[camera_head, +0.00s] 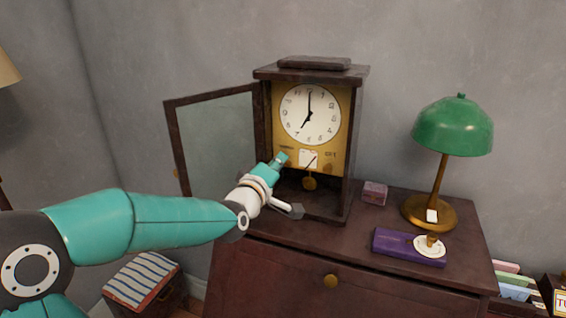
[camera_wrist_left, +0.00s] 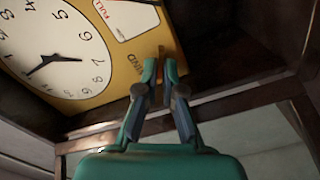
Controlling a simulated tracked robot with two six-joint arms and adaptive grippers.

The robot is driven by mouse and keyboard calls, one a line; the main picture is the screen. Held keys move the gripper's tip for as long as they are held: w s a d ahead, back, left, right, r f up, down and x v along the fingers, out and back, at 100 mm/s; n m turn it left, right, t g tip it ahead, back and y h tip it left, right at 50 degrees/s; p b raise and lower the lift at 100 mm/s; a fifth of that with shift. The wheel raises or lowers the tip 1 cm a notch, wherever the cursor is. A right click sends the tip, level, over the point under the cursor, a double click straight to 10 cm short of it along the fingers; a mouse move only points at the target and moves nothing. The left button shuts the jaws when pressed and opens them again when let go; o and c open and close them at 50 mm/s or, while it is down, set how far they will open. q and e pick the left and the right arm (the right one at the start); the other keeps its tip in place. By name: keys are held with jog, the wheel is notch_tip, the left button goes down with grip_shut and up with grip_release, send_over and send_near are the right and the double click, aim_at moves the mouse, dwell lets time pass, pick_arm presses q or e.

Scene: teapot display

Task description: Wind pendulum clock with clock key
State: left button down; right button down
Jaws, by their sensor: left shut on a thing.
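The pendulum clock (camera_head: 354,125) stands on the dark chest with its glass door (camera_head: 215,140) open to the left. Its white dial (camera_head: 310,115) sits on a gold plate, and the pendulum bob (camera_head: 309,184) hangs below. In the left wrist view the dial (camera_wrist_left: 55,55) and the WIND lettering (camera_wrist_left: 135,68) are close. My left gripper (camera_head: 281,158) is at the lower left of the gold plate. Its fingertips (camera_wrist_left: 160,68) are shut on a small brownish piece, apparently the clock key (camera_wrist_left: 162,52), mostly hidden. I cannot tell whether it is seated in the clock.
A green lamp (camera_head: 453,127), a small purple box (camera_head: 374,193) and a long purple case (camera_head: 408,248) with a white disc stand right of the clock. The open door and the dark clock frame are close around my left gripper.

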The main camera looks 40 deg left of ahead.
pick_arm(q)
jog(key=shift+r, duration=0.15)
jog(key=m, duration=0.1)
jog(key=m+b, duration=0.1)
jog(key=m, duration=0.1)
jog(key=m+b, duration=0.1)
jog(key=m, duration=0.1)
jog(key=shift+d+r, duration=0.2)
jog(key=shift+r, duration=0.1)
jog(key=m, duration=0.3)
jog(key=shift+d+r, duration=0.1)
jog(key=shift+r, duration=0.1)
jog(key=m, duration=0.2)
jog(key=shift+w+d+r+m, duration=0.1)
jog(key=shift+m, duration=0.2)
jog(key=m, duration=0.3)
jog(key=shift+d+m+p, duration=0.15)
jog(key=shift+m+p, duration=0.25)
jog(key=m, duration=0.3)
jog(key=m+p, duration=0.1)
jog(key=m, duration=0.1)
jog(key=shift+w+d, duration=0.1)
jog(key=shift+d, duration=0.15)
jog(key=shift+f, duration=0.2)
